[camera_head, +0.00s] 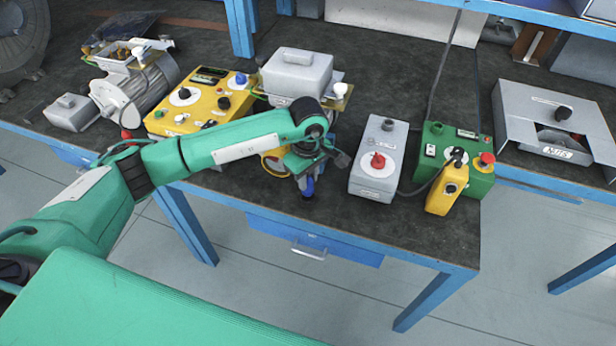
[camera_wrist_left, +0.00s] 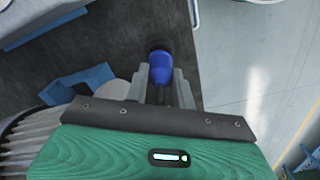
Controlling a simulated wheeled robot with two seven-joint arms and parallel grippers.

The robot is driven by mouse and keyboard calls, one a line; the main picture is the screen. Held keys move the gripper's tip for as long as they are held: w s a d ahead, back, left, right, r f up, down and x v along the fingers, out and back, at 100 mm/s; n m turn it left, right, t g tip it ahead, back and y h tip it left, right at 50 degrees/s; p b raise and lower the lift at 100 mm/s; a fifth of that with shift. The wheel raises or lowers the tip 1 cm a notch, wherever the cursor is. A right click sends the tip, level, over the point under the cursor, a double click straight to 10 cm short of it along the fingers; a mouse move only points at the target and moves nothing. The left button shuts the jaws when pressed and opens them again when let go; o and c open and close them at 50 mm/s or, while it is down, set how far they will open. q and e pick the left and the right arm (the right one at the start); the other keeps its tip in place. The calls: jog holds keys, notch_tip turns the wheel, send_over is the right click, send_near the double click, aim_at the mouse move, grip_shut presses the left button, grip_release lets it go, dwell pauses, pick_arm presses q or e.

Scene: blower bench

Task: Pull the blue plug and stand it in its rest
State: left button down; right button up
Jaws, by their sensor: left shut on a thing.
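The blue plug (camera_head: 308,187) is in my left gripper (camera_head: 305,172), over the front part of the dark bench top. In the left wrist view the plug (camera_wrist_left: 161,70) sits between the two grey fingers of my left gripper (camera_wrist_left: 160,80), with a black round part at its far end. The fingers are shut on it. I cannot tell whether the plug touches the bench top. My left forearm hides part of the bench behind it. I cannot make out the rest for certain. My right gripper is not in view.
A yellow control box (camera_head: 203,104) and a motor (camera_head: 140,92) stand left. A grey box with a red knob (camera_head: 376,165), a green box (camera_head: 436,160) and a yellow pendant (camera_head: 447,190) stand right. The bench's front edge is close to the plug.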

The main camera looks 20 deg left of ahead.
pick_arm(q)
jog(key=shift+f+b, duration=0.4)
jog(key=shift+f, duration=0.05)
